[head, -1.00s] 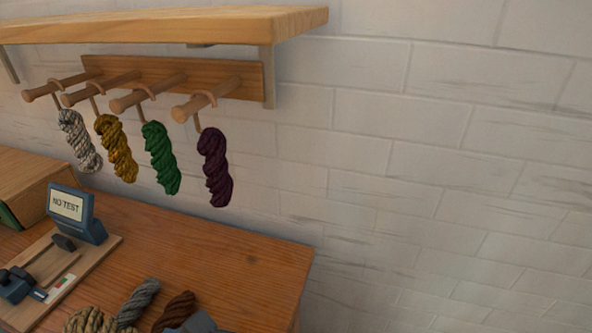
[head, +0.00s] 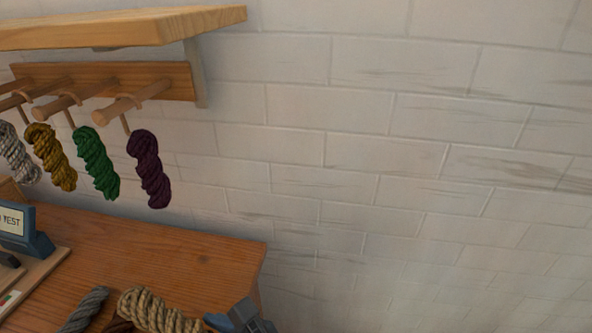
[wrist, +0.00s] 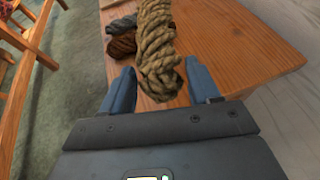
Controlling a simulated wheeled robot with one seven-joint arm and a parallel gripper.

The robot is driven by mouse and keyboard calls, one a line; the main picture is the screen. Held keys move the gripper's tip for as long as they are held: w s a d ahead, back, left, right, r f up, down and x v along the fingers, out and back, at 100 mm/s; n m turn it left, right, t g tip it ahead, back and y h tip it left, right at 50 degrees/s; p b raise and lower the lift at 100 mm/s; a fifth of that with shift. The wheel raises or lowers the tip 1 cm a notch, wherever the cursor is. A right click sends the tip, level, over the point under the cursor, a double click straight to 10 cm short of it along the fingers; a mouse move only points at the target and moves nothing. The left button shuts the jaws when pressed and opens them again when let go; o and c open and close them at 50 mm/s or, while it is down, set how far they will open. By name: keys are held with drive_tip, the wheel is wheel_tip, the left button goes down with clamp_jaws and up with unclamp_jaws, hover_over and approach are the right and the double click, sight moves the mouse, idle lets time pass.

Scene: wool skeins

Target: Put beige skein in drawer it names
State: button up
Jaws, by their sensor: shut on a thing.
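The beige skein (head: 160,311) is at the bottom of the head view, above the wooden bench, with its near end toward my gripper. In the wrist view the beige skein (wrist: 156,50) lies between the two blue fingers of my gripper (wrist: 160,88), which is shut on it. Part of my gripper (head: 240,318) shows at the bottom edge of the head view. A small screen (head: 16,219) at the left edge is cut off, with "TEST" readable. No drawer can be made out in these views.
A grey skein (head: 83,309) and a brown skein (wrist: 122,45) lie on the bench (head: 190,258). Several skeins, including a purple one (head: 150,168) and a green one (head: 97,162), hang from pegs under a shelf (head: 120,27). The bench's right part is clear.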

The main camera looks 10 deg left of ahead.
drive_tip(key=w+d+f+m+t+h, duration=0.3)
drive_tip(key=w+d+f+m, duration=0.15)
drive_tip(key=d, duration=0.45)
drive_tip(key=w+d+f+m+t+h, duration=0.2)
drive_tip(key=w+d+f+m+t, duration=0.25)
drive_tip(key=d, duration=0.45)
drive_tip(key=d+f+m+t+h, duration=0.1)
drive_tip(key=d+f+h, duration=0.3)
drive_tip(key=d, duration=0.5)
drive_tip(key=w+d+f+m+t+h, duration=0.1)
drive_tip(key=d+f+m+h, duration=0.2)
drive_tip(key=d, duration=0.7)
drive_tip(key=shift+f+m+h, duration=0.4)
drive_tip(key=shift+f+m, duration=0.1)
drive_tip(key=shift+f, duration=0.05)
